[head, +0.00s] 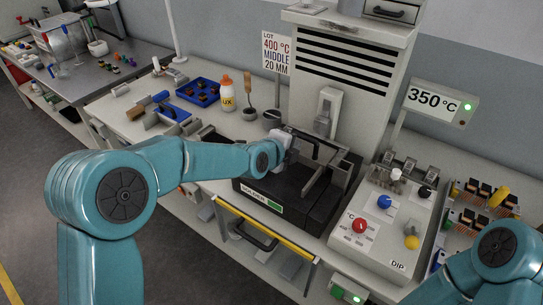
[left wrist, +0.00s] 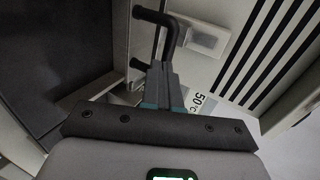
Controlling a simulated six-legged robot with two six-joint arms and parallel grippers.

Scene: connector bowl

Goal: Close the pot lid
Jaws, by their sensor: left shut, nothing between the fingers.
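The solder pot (head: 290,205) is a dark box with a green-marked label on its front, below the slotted grey tower. My left gripper (head: 303,147) is over the back left of the pot, its fingers partly hidden by the wrist. In the left wrist view the gripper (left wrist: 158,68) is shut with nothing between its fingers. A black bent handle (left wrist: 170,22) stands right at the fingertips there; I cannot tell whether they touch. A black bar also shows beside the gripper in the head view (head: 328,143). The lid's exact position is unclear. My right gripper is outside the view.
A control panel (head: 348,236) with coloured knobs stands right of the pot. A yellow-edged drawer or rail (head: 265,229) runs along the front. The slotted tower (head: 345,66) blocks the back.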

